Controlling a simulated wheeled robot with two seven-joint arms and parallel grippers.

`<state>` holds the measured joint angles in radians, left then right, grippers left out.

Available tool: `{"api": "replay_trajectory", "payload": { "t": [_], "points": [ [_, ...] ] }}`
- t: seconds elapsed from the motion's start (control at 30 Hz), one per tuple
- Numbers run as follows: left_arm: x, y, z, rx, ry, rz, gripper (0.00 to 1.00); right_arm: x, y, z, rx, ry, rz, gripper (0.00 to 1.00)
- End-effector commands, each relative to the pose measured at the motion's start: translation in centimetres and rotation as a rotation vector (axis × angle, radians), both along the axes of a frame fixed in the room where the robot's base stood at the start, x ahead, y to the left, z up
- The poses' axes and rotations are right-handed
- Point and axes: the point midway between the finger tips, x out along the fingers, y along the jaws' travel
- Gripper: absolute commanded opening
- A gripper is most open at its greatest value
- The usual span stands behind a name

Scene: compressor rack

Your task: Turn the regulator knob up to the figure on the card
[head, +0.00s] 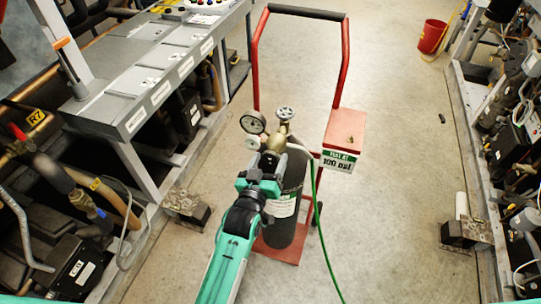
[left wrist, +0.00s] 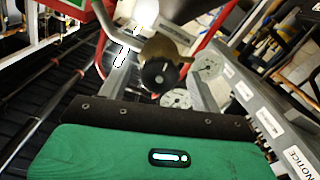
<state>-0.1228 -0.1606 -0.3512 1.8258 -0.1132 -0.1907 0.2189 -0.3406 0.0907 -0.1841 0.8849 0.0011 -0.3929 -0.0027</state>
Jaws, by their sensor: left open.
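The brass regulator (head: 278,138) sits on top of the dark gas cylinder (head: 290,196), with two round white gauges on its left, the larger one (head: 253,122) above the smaller one (head: 253,142). The card (head: 338,161) below the red box reads "TEST AT 100 psi". My left gripper (head: 270,160) is open at the regulator's near side. In the left wrist view, the black regulator knob (left wrist: 159,74) lies between the spread fingers of my left gripper (left wrist: 160,82); I cannot tell if they touch it. The gauge needles are too small to read. My right gripper is out of view.
The red cart (head: 347,75) holds the cylinder, and a green hose (head: 317,210) runs down its right side. A grey rack with a panel (head: 150,75) stands at left, another rack (head: 500,150) at right. Open floor (head: 400,130) lies between; a red bucket (head: 432,36) is far back.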

Motion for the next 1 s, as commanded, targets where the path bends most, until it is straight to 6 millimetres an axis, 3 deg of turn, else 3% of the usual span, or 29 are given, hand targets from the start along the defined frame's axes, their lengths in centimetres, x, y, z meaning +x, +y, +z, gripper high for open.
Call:
{"api": "replay_trajectory", "payload": {
  "t": [0.2, 0.5, 0.73, 0.9, 1.0],
  "points": [
    [1.5, -0.5, 0.1, -0.001, -0.001, 0.0, 0.65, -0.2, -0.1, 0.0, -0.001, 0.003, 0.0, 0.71],
    [1.6, -0.5, 0.0, -0.001, 0.0, 0.0, 0.65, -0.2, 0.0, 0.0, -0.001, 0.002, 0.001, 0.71],
    [1.6, -0.5, 0.0, -0.001, 0.0, 0.0, 0.2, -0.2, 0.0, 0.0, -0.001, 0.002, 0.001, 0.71],
    [1.6, -0.5, 0.3, 0.038, -0.011, 0.0, 0.2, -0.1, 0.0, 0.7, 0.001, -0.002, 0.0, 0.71],
    [1.6, -0.5, 0.4, 0.119, -0.036, -0.001, 0.2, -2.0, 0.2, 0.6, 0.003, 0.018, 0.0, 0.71]
  ]
}}
